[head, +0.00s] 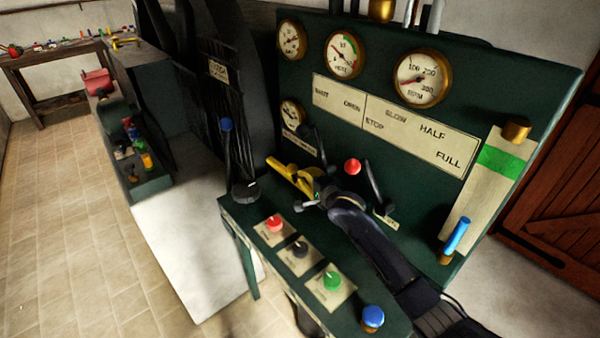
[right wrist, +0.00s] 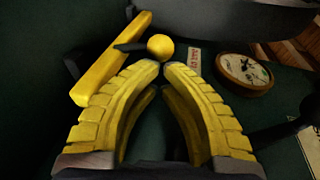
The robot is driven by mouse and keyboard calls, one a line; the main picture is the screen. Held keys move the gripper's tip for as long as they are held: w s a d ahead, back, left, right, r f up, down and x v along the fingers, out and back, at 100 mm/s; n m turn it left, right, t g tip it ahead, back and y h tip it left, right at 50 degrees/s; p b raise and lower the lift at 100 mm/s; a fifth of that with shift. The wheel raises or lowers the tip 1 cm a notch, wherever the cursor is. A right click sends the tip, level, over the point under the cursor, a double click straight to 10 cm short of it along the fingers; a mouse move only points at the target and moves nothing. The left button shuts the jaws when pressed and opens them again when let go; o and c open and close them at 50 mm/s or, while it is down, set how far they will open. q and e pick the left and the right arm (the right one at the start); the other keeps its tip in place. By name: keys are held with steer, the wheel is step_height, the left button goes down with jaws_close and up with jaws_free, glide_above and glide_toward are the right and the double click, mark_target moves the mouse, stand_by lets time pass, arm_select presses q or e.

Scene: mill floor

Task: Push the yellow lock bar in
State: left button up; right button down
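The yellow lock bar (right wrist: 112,58) is at the upper left of the right wrist view, slanting up to the right, with a yellow ball knob (right wrist: 160,46) on a dark stem beside it. In the head view the yellow bar (head: 283,169) stands out from the green panel, left of the red lever knob. My right gripper (right wrist: 163,66) has its yellow ridged fingers brought together at the tips, with nothing seen held between them. The tips appear just below the ball knob; whether they touch it I cannot tell. It also shows in the head view beside the bar. My left gripper is not in view.
A red-knobbed lever (head: 352,167) stands right of the bar. Below is a green desk with red (head: 275,224), black and green (head: 333,281) dials and a blue knob (head: 373,317). Gauges line the panel above.

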mark_target(297, 169)
steer(key=shift+x, duration=1.85)
